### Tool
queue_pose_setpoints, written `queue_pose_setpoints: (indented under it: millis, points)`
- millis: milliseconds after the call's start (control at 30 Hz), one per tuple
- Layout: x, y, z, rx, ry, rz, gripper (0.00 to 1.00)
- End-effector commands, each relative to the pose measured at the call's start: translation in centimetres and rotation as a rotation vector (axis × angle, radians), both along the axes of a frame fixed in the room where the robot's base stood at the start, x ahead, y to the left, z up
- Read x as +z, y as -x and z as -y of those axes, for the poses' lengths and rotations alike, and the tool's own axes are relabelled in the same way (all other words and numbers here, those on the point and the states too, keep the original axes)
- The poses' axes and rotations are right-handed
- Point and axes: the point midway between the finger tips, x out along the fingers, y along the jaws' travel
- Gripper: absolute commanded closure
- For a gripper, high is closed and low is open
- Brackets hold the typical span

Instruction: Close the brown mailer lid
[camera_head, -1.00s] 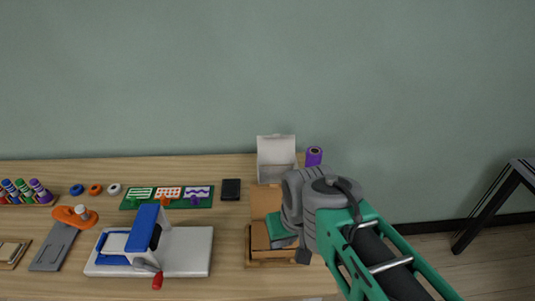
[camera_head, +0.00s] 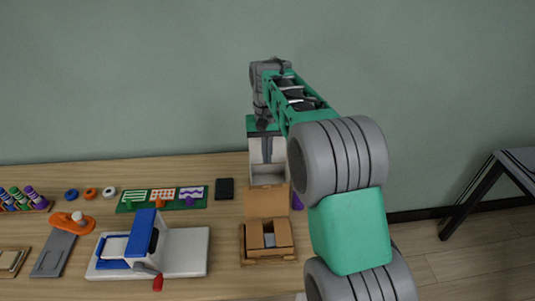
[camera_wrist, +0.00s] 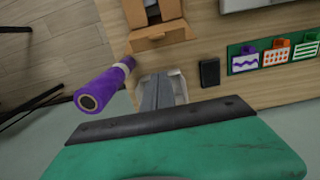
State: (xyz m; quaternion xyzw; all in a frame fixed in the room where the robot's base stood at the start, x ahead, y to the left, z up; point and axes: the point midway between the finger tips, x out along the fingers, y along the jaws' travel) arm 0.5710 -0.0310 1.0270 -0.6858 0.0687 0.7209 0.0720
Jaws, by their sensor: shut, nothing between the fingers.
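The brown mailer (camera_head: 283,236) stands on the table with its lid (camera_head: 267,202) open, raised at its back edge toward the wall. Small side flaps show at its opening, with something pale inside. The mailer also shows at the top of the wrist view (camera_wrist: 158,40), partly cut off.
A black flat item (camera_head: 225,188), a green card board (camera_head: 160,198) and a blue-and-white machine (camera_head: 150,245) lie to the left.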

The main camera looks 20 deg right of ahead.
Motion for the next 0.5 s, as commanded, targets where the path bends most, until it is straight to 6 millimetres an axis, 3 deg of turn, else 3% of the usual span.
queue_pose_setpoints:
  millis: [300, 367, 500]
  points:
    - [-6.8, 0.5, 0.0, 0.0, 0.001, -0.002, 1.0]
    - [-5.6, 1.5, -0.3, 0.001, 0.001, 0.005, 1.0]
    - [-5.1, 3.3, -0.7, 0.001, 0.001, 0.003, 1.0]
